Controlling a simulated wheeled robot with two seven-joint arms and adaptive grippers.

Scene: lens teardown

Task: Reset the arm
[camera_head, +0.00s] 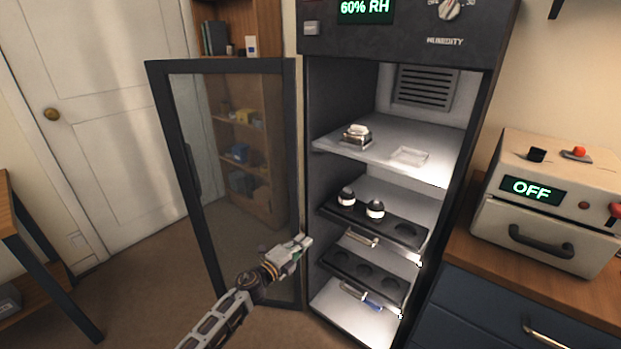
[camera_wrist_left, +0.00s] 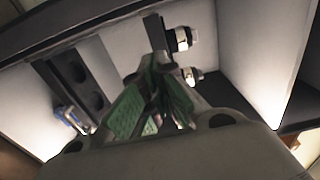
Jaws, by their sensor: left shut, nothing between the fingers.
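My left gripper (camera_head: 303,243) is in front of the open cabinet (camera_head: 340,120), at its left side near the open glass door's edge. In the left wrist view its green-padded fingers (camera_wrist_left: 158,95) are shut with nothing between them. It is level with the lower shelves and appears apart from the items there. My right gripper is not in view.
The glass door (camera_head: 225,170) stands open to the left. A middle rack (camera_head: 390,218) holds two small white-and-black items (camera_head: 375,209); a lower rack (camera_head: 365,268) has empty holes. A blue-handled tool (camera_head: 372,306) lies at the bottom. An oven-like box (camera_head: 550,215) sits right.

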